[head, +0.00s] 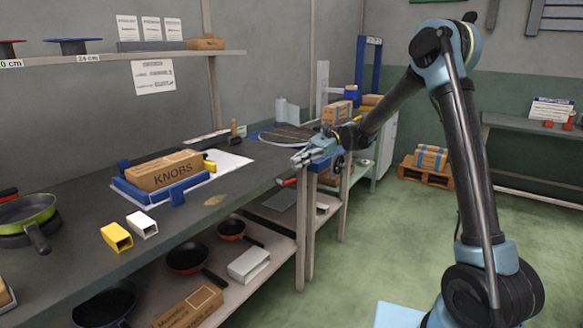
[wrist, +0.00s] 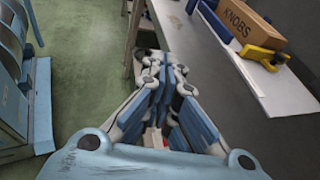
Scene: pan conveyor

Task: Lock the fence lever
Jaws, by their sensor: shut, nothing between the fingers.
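A blue fixture (head: 132,191) holds the KNOBS box (head: 165,171) on the bench. A red handle (head: 287,182) sticks out at the bench's front edge. I cannot tell for certain which of these is the fence lever. My gripper (head: 298,163) is shut and empty, above the bench edge, right of the box and above the red handle. Its closed fingers (wrist: 160,68) point away in the wrist view.
Pans lie on the lower shelf. A round dark disc (head: 287,134) lies behind my gripper.

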